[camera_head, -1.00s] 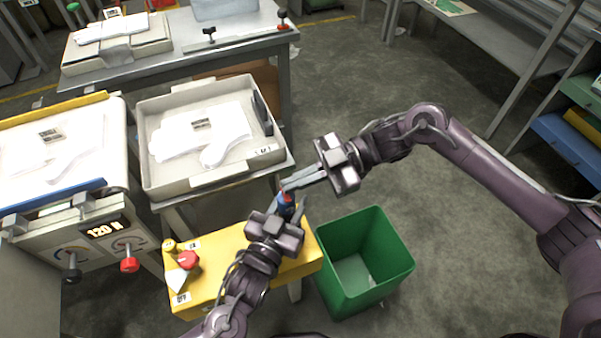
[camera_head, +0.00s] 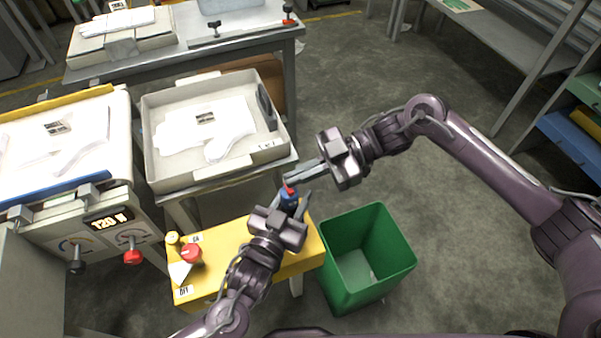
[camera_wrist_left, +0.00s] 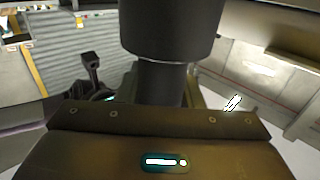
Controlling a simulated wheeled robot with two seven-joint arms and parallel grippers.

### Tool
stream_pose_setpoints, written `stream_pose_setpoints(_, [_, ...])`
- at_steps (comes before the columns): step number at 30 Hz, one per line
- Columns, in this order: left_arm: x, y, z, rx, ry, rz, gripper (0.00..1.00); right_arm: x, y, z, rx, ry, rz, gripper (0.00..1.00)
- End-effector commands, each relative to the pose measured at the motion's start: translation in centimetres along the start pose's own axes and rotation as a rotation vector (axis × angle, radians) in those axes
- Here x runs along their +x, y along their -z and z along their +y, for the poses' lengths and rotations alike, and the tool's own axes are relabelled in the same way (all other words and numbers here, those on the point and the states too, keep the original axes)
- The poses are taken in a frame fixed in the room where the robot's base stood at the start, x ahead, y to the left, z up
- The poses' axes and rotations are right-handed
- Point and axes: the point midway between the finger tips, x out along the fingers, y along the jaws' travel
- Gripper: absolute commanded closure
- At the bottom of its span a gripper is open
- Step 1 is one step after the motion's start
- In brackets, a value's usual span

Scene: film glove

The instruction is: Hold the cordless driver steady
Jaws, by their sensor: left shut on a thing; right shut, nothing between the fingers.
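The cordless driver (camera_head: 289,197), blue with a red top, sits between the fingers of my left gripper (camera_head: 292,204) above the yellow stand. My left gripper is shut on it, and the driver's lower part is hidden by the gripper. In the left wrist view a large dark cylinder (camera_wrist_left: 172,28) with a narrower neck fills the upper middle; it appears to be the driver up close. My right gripper (camera_head: 290,180) is shut and empty. Its fingertips point left, just above the driver's red top in the picture; I cannot tell whether they touch it.
The yellow stand (camera_head: 222,240) has a red knob (camera_head: 191,254) on its left part. A green bin (camera_head: 340,290) stands right of it. Behind is a grey tray (camera_head: 180,178) with a white glove shape (camera_head: 230,148). Left is a machine with a lit display (camera_head: 108,219).

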Motion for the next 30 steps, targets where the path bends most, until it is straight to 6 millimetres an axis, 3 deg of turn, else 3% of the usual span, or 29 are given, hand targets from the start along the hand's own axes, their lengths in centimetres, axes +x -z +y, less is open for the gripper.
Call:
stream_pose_setpoints(10, [0.0,0.1,0.1,0.001,-0.002,0.002,0.99,0.0,-0.3,-0.1,0.011,0.002,-0.011,1.0])
stream_pose_setpoints(17, [0.0,0.1,0.1,0.001,-0.002,0.002,0.99,-0.9,3.4,1.1,0.0,0.0,-0.004,1.0])
stream_pose_setpoints(24, [0.0,0.0,0.0,0.001,-0.001,0.002,0.99,-6.5,3.6,1.6,0.004,-0.004,-0.004,1.0])
stream_pose_setpoints(30, [0.0,0.0,0.0,0.0,-0.001,0.001,0.99,-9.7,3.6,1.8,0.002,-0.001,-0.003,1.0])
